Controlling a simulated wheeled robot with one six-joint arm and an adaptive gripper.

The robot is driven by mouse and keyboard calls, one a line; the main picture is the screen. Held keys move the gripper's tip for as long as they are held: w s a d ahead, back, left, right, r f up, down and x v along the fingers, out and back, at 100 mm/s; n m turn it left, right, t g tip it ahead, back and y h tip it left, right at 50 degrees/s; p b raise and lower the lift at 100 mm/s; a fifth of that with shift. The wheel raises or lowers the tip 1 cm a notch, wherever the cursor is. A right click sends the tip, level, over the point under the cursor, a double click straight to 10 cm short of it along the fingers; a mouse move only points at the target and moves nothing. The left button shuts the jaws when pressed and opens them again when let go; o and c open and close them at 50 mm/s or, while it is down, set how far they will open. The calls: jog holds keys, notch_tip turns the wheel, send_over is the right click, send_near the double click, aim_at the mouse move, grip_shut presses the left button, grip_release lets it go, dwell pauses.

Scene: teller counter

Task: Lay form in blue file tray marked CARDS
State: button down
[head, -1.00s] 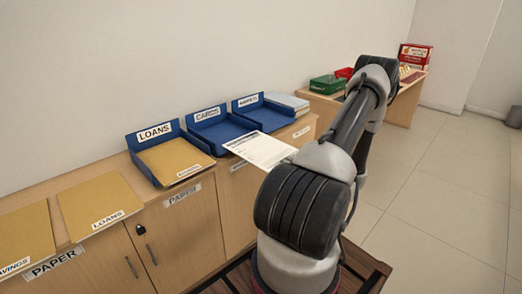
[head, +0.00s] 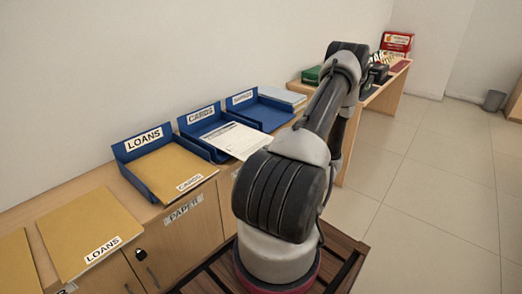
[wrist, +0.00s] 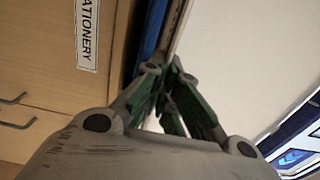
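The white printed form (head: 238,139) lies flat over the front of the blue tray marked CARDS (head: 188,139), the middle one of three; I cannot tell whether it touches the tray floor. Its near right end reaches toward my arm. In the wrist view the form (wrist: 235,60) fills the upper right, and a strip of blue tray (wrist: 150,35) shows beside it. My gripper (wrist: 165,68) has its fingertips close together at the form's edge and appears shut on it. In the head view my arm hides the gripper.
A blue LOANS tray (head: 134,170) with a tan folder (head: 170,170) stands left, and another blue tray (head: 265,114) stands right. A tan LOANS folder (head: 88,228) lies on the cabinet top. White papers (head: 282,96) and a green box (head: 311,75) are farther back. Floor is open at right.

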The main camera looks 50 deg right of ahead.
jog(key=w, duration=0.2)
jog(key=w+f, duration=0.1)
jog(key=w, duration=0.2)
jog(key=w+f, duration=0.1)
jog(key=w, duration=0.1)
jog(key=shift+w+a, duration=0.15)
jog(key=shift+a, duration=0.15)
jog(key=shift+w+a, duration=0.1)
jog(key=shift+w, duration=0.85)
jog(key=shift+f, duration=0.3)
jog(key=c, duration=1.6)
grip_release()
jog(key=shift+o, duration=0.2)
send_near(253, 149)
jog(key=w+d+f, duration=0.2)
jog(key=f, duration=0.1)
jog(key=shift+w, duration=0.15)
